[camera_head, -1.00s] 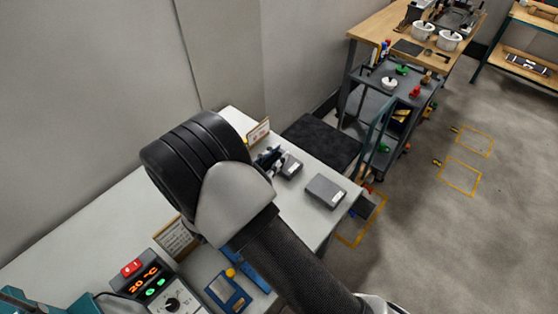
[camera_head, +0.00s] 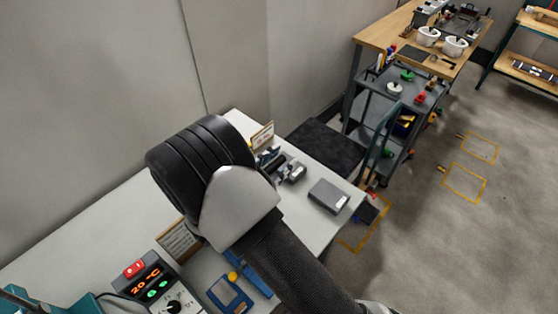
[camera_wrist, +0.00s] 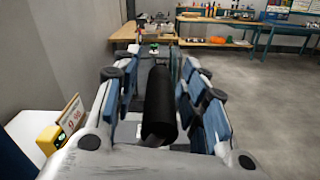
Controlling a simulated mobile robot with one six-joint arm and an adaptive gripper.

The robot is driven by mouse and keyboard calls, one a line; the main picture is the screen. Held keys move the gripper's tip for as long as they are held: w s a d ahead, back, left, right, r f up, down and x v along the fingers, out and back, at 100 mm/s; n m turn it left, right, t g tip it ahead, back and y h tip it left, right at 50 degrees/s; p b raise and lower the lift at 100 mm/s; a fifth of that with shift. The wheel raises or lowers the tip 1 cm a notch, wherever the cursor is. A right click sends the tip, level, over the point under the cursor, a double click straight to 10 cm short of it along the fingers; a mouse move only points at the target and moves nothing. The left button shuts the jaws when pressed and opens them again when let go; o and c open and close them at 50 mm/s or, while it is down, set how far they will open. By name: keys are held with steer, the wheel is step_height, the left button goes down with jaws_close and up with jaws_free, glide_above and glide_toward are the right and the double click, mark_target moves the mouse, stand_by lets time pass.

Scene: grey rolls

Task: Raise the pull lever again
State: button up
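In the wrist view a thick black cylinder (camera_wrist: 160,105), which looks like the grip of the pull lever, lies lengthwise between the blue-padded fingers of my gripper (camera_wrist: 160,80). Narrow gaps show on both sides of it, so the fingers are open around it and not clamped. In the head view the small grey lever unit (camera_head: 296,172) stands on the white table (camera_head: 312,228), just past my bulky black and grey wrist. My wrist hides most of the gripper and part of the lever there.
A flat grey box (camera_head: 329,196) sits near the table's right edge. A small sign (camera_head: 262,136) stands behind the lever. A control box with a 20 °C display (camera_head: 147,279) and a blue device (camera_head: 229,293) are nearer. A tool cart (camera_head: 385,110) stands beyond the table.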

steer(key=v, duration=1.2)
